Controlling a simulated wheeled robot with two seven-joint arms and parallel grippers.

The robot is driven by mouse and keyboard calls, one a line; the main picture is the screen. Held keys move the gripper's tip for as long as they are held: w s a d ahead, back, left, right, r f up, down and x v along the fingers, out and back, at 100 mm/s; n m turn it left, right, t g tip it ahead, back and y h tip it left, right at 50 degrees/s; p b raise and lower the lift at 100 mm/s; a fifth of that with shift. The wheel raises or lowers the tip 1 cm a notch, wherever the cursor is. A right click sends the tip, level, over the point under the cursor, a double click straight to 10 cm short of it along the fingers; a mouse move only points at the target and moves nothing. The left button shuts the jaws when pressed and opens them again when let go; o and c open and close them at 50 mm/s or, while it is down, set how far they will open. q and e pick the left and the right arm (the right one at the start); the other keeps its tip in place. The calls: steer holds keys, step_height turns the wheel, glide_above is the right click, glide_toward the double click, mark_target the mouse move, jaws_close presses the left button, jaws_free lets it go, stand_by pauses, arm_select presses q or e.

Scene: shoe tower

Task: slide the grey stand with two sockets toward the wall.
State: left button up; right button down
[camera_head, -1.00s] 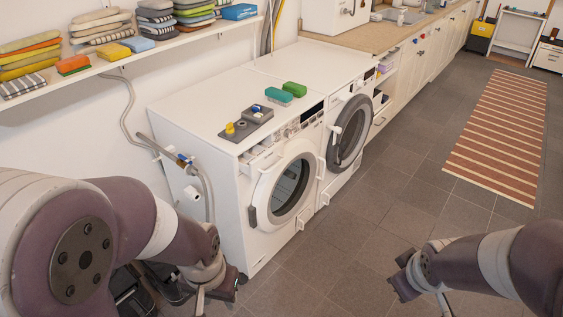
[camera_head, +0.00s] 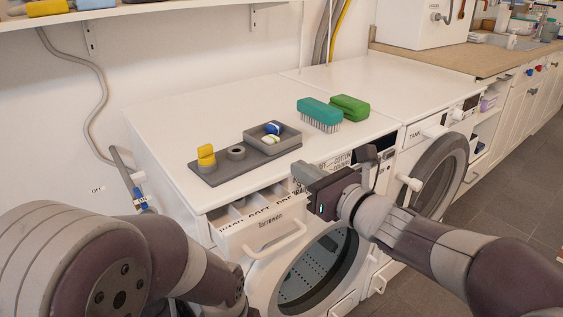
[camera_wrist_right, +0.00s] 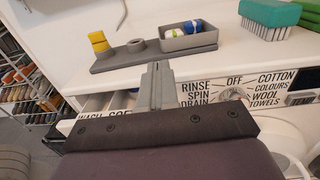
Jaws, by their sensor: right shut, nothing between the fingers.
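The grey stand (camera_head: 224,172) lies flat on the white washing machine top near its front edge. One socket holds an upright yellow piece (camera_head: 206,155); the grey ring socket (camera_head: 236,153) beside it looks empty. A shallow grey tray (camera_head: 290,144) at the stand's right end holds small blue and green-white items. My right gripper (camera_head: 298,169) is shut and empty, in front of the machine's top edge, pointing at the stand's front right side. In the right wrist view its fingertips (camera_wrist_right: 157,66) overlap the stand's front edge (camera_wrist_right: 125,63); I cannot tell whether they touch. My left gripper is out of view.
A teal brush (camera_head: 319,114) and a green block (camera_head: 349,106) stand right of the stand. The wall (camera_head: 200,70) is behind, with bare white top between it and the stand.

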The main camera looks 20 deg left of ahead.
mark_target(270, 151)
steer(key=x, duration=0.7)
steer(key=shift+w+a, duration=0.15)
steer(key=shift+w, duration=0.05)
steer(key=shift+b+x, duration=0.5)
steer(key=shift+x, duration=1.25)
steer(key=shift+f, duration=0.15)
